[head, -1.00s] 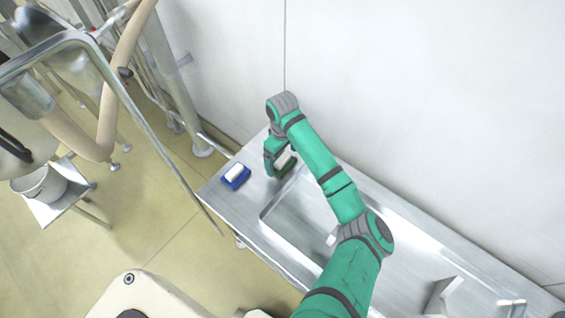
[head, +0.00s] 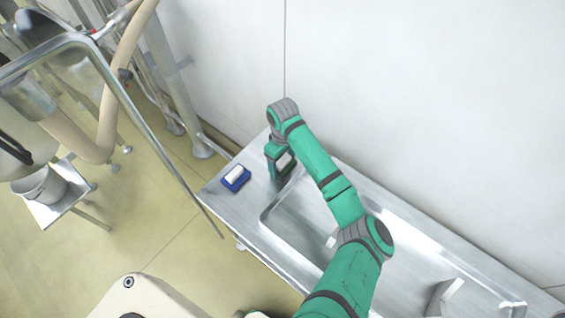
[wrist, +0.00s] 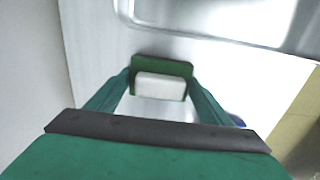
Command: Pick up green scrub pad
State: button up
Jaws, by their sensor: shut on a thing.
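The green scrub pad (wrist: 162,66) has a dark green base and a white block on top. In the wrist view it sits between the two fingers of my gripper (wrist: 160,82), which touch it at both ends. My gripper is shut on it. In the head view my gripper (head: 281,167) is at the left end of the metal counter, and the white part of the pad (head: 284,162) shows beside the fingers. I cannot tell whether the pad is clear of the counter.
A blue scrub pad with a white top (head: 236,178) lies on the counter (head: 217,195) to the left of my gripper. A sink basin (head: 290,232) is sunk into the counter to the right. A wall (head: 420,110) stands close behind.

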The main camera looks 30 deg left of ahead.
jog(key=shift+r, duration=0.65)
jog(key=s+r, duration=1.1)
jog(key=s, duration=0.3)
jog(key=shift+a+r, duration=0.25)
jog(key=shift+r, duration=0.05)
jog(key=shift+o, duration=0.5)
